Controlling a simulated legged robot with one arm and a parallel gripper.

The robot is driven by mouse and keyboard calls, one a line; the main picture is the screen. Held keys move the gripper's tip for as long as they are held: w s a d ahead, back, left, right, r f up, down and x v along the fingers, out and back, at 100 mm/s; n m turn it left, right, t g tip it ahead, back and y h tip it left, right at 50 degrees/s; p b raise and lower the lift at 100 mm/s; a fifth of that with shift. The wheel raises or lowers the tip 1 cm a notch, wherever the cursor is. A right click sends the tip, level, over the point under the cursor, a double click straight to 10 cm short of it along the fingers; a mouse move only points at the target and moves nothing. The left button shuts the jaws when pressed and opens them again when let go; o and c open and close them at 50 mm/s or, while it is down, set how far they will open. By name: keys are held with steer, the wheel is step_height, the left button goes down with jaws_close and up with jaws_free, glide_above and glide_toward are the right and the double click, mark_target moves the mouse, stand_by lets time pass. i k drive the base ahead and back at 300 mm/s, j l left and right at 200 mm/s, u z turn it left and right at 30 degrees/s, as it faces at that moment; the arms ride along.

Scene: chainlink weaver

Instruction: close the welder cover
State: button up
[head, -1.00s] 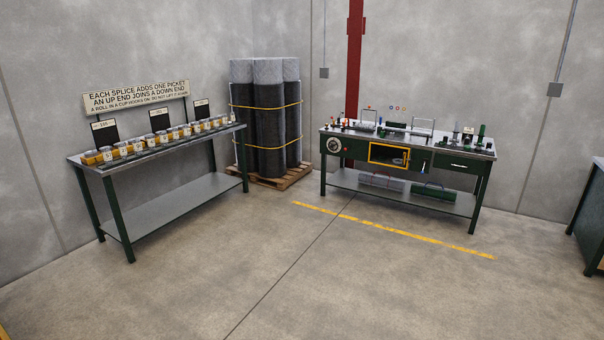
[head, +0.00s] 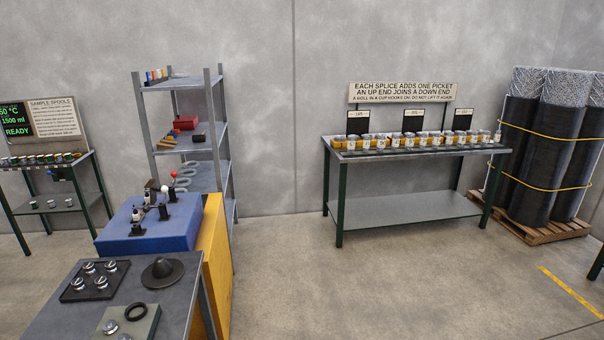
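No part is clearly recognisable as the welder cover. A blue-topped machine (head: 150,228) with a yellow side panel (head: 215,262) stands at the left, behind a grey table. Small black and metal fittings and a red ball knob (head: 173,176) stand on its top. I cannot tell whether this machine is the welder, or whether any cover on it is open or shut. My gripper is not in view.
A grey table (head: 186,290) in the left foreground holds a black cone and small metal parts. A shelf rack (head: 215,130) stands behind the machine. A long bench (head: 415,210) with jars is against the wall, beside wrapped mesh rolls (head: 548,150). The centre-right floor (head: 400,290) is clear.

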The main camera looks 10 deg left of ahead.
mark_target(152, 184)
steer(key=i+j+u, duration=0.15)
steer(key=u, duration=0.25)
steer(key=i+u, duration=0.7)
steer(key=u, duration=0.15)
steer(key=i+l+u, duration=0.15)
steer(key=u, duration=0.3)
steer(key=i+l, duration=0.3)
steer(key=i, duration=0.25)
steer(key=i+l, duration=0.3)
steer(key=i, duration=0.2)
steer(key=i+l+u, duration=0.1)
steer(key=i+l, duration=0.25)
steer(key=i, duration=0.2)
steer(key=i+l, duration=0.35)
steer(key=i, duration=0.15)
